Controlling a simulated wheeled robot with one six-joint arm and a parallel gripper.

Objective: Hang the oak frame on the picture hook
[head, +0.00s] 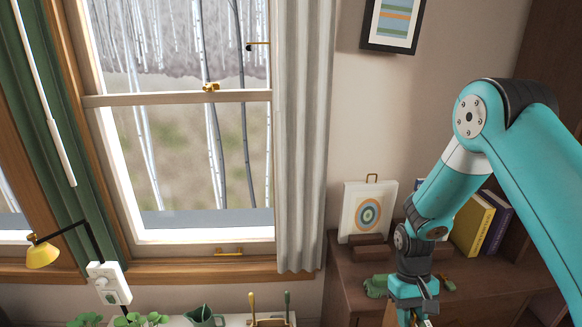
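A pale picture panel (367,212) with concentric orange and blue rings stands upright in a brown wooden holder (369,248) on the cabinet, a brass loop at its top. I cannot tell whether it is the oak frame; no oak border shows clearly. My gripper (417,316) points down at the bottom edge, in front of the cabinet and below right of the panel, apart from it. Its fingertips are partly cut off, so its opening and anything between the fingers are unclear. A small brass rod with a dark tip (258,44) juts out by the curtain; I cannot tell whether it is the picture hook.
A black-framed striped picture (392,22) hangs on the wall. Books (471,224) stand on the dark wooden cabinet (346,284), behind my arm. A green object (376,286) lies near my gripper. A yellow lamp (43,254), plants and a green jug (204,317) are lower left.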

